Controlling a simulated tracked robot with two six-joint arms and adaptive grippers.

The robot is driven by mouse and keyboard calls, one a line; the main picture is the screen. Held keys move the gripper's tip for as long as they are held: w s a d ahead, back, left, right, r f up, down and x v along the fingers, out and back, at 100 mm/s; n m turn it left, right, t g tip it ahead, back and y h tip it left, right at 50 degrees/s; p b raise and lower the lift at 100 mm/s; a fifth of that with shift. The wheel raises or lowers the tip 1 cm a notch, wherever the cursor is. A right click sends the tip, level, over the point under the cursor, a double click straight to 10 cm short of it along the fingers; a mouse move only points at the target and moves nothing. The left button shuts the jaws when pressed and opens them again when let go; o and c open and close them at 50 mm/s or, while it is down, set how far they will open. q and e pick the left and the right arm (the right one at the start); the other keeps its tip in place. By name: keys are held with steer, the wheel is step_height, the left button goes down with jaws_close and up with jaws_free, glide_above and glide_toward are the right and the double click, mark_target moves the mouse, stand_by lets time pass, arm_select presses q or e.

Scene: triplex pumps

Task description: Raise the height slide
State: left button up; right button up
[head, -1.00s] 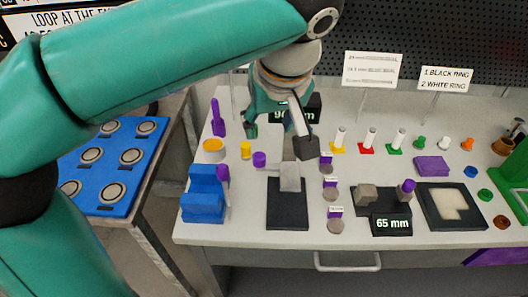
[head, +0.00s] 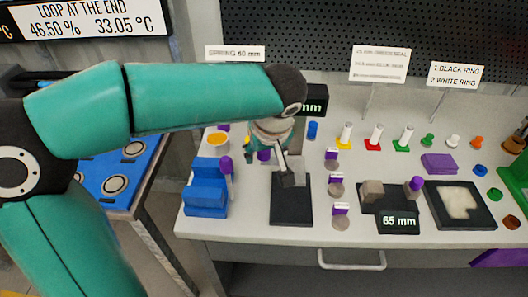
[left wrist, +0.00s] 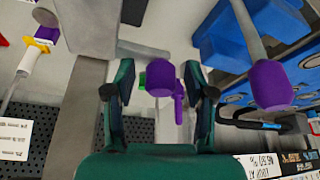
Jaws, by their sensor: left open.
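A gauge stands on a black base plate (head: 291,212) near the left part of the bench, with a grey block (head: 297,186) rising from it. A display reading "mm" (head: 315,99) shows above, its number hidden by my arm. A purple knob (head: 264,156), apparently the height slide's, is partly hidden by my left gripper (head: 283,168) in the head view. In the left wrist view the purple knob (left wrist: 160,77) appears between the open fingers of my left gripper (left wrist: 160,92), with gaps on both sides. A grey column (left wrist: 82,92) stands left of it.
A blue block stand (head: 206,192) with a purple-topped handle (head: 226,165) is close on the left. A second gauge reading 65 mm (head: 397,220), small coloured parts and a tray (head: 437,214) lie to the right. The bench's front strip (head: 250,232) is clear.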

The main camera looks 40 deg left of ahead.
arm_select(q)
steer(key=shift+f, duration=0.15)
steer(key=shift+c, duration=0.2)
jaws_close()
step_height(320, 180, up, 5)
steer(key=p, duration=0.2)
steer(key=shift+f+p, duration=0.2)
steer(key=shift+p, duration=0.1)
steer(key=shift+w, duration=0.15)
steer(key=shift+a, duration=0.1)
